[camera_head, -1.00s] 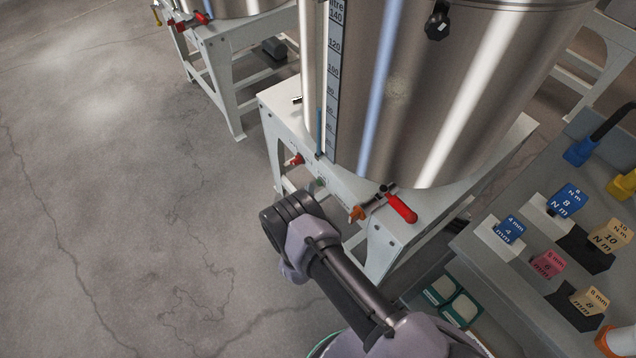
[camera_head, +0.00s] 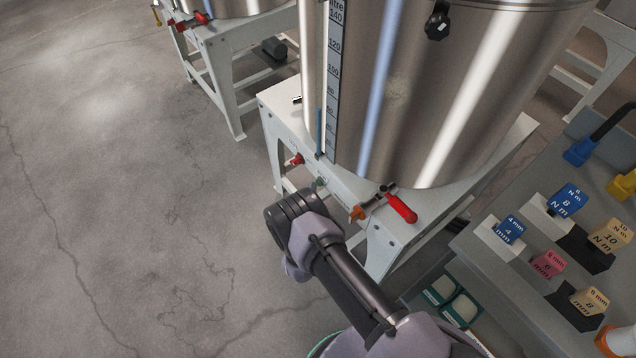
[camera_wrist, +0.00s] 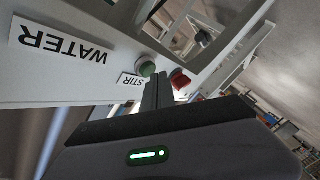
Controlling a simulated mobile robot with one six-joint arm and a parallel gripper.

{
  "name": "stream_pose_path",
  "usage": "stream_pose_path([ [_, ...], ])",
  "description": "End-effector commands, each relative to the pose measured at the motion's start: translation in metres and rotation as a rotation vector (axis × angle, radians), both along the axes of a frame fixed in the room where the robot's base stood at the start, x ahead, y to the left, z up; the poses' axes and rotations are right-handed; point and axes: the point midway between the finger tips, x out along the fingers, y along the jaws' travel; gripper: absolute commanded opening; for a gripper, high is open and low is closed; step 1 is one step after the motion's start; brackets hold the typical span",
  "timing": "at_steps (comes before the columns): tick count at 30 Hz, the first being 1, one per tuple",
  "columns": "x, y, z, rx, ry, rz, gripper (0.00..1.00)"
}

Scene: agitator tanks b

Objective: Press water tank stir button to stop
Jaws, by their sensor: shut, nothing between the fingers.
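The steel water tank (camera_head: 430,100) stands on a white stand (camera_head: 375,210). A red button (camera_head: 297,159) and a green button (camera_head: 320,181) show on the stand's front. In the wrist view, the upside-down WATER label (camera_wrist: 62,42) and STIR label (camera_wrist: 129,80) are on the panel. The green button (camera_wrist: 147,68) is beside the STIR label, and the red button (camera_wrist: 180,79) is to its right. My gripper (camera_wrist: 160,78) is shut and empty, its tips appearing between the two buttons. I cannot tell whether it touches the panel. In the head view my wrist hides the gripper.
A grey bench (camera_head: 490,255) with several labelled blocks stands at the right. Another stand (camera_head: 225,60) is at the back left. The floor at left is clear.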

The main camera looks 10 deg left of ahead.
Motion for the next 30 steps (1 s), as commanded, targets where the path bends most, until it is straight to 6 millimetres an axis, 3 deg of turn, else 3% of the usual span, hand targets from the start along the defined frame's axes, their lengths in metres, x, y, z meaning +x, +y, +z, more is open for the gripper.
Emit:
stream_pose_path([
  [30,0.0071,-0.0059,0.0001,0.0,0.0,0.0,0.0],
])
